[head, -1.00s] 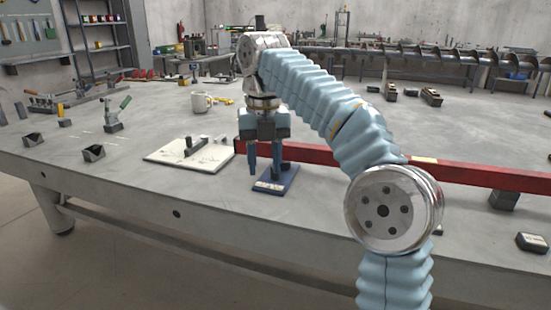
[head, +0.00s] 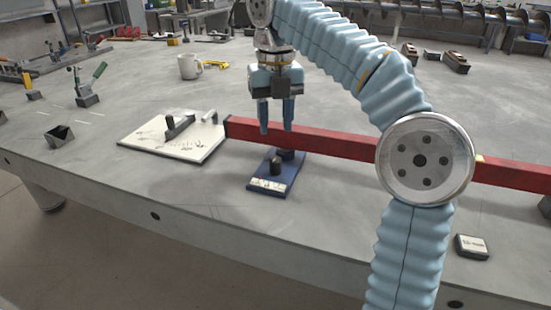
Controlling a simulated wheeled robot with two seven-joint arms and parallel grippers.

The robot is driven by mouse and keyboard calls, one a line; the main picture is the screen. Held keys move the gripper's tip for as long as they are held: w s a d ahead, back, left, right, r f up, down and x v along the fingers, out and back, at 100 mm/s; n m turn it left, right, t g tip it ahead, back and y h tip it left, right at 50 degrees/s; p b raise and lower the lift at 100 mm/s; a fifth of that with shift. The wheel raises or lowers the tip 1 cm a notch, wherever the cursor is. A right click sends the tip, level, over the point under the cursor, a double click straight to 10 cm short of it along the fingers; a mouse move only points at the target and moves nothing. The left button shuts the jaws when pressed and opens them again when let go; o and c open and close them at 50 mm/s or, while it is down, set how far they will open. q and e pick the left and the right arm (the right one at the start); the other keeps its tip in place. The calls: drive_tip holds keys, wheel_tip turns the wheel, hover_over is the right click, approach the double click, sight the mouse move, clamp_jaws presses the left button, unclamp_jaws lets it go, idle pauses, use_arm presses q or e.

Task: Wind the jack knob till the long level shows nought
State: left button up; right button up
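The long red beam (head: 330,145), which seems to be the long level, lies across the table from the white board to the right edge, partly hidden by my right arm. I cannot read a level reading. The jack's blue base plate (head: 258,187) sits at the beam's near side with a white label. A short black knob (head: 277,166) stands on it. A second dark round part shows behind it. My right gripper (head: 277,131) points down above the jack, fingers apart, with nothing visible between them. The fingertips are clear of the knob. My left gripper is not in view.
A white board (head: 155,142) with dark markings and a black bar lies left of the beam's end. A mug (head: 190,67) stands behind. A small dark labelled block (head: 472,246) lies near the front right edge. Clamps (head: 90,85) stand at left. Table front is mostly bare.

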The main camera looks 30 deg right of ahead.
sight(275, 158)
wheel_tip(275, 158, down, 10)
drive_tip(key=shift+f+b, duration=0.15)
drive_tip(key=shift+b, duration=1)
clamp_jaws()
